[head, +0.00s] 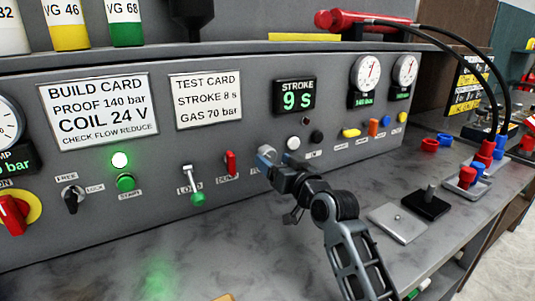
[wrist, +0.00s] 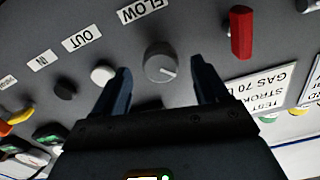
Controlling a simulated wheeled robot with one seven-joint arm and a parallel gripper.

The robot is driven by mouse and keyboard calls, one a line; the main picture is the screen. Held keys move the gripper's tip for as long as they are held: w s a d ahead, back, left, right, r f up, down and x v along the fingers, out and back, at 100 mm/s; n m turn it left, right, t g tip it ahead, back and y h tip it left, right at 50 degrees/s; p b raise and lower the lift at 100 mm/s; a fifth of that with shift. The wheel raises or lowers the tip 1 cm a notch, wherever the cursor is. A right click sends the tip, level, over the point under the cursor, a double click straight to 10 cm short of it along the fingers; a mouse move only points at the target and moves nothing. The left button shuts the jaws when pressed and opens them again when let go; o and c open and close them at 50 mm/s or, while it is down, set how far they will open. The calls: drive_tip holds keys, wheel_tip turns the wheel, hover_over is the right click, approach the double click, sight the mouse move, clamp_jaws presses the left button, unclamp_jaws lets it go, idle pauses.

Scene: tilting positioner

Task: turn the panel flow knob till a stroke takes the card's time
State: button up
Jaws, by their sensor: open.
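My gripper (wrist: 160,78) is open, with one finger on each side of the knob and gaps showing. In the head view my gripper (head: 276,163) reaches the panel and largely hides the knob. The test card (head: 206,99) reads STROKE 8 s, GAS 70 bar. The stroke display (head: 295,96) shows 9 s in green.
A red dump lever (head: 231,163) and the load lever (head: 192,185) are left of my gripper. A white button (head: 293,143) and black button (head: 317,136) lie to its right. The build card (head: 99,109) is farther left. Metal plates (head: 398,222) lie on the bench.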

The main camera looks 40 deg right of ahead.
sight(270, 157)
drive_tip(key=shift+x, duration=1.85)
drive_tip(key=shift+c, duration=0.4)
drive_tip(key=shift+p, duration=0.3)
drive_tip(key=c, duration=1)
drive_tip(key=shift+o, duration=0.2)
drive_tip(key=shift+a+r+m+p, duration=0.1)
drive_tip(key=shift+r+m+p, duration=0.1)
drive_tip(key=shift+m+p, duration=0.75)
drive_tip(key=shift+f+m, duration=0.15)
drive_tip(key=shift+m, duration=1.2)
drive_tip(key=o, duration=1)
drive_tip(key=shift+o, duration=0.2)
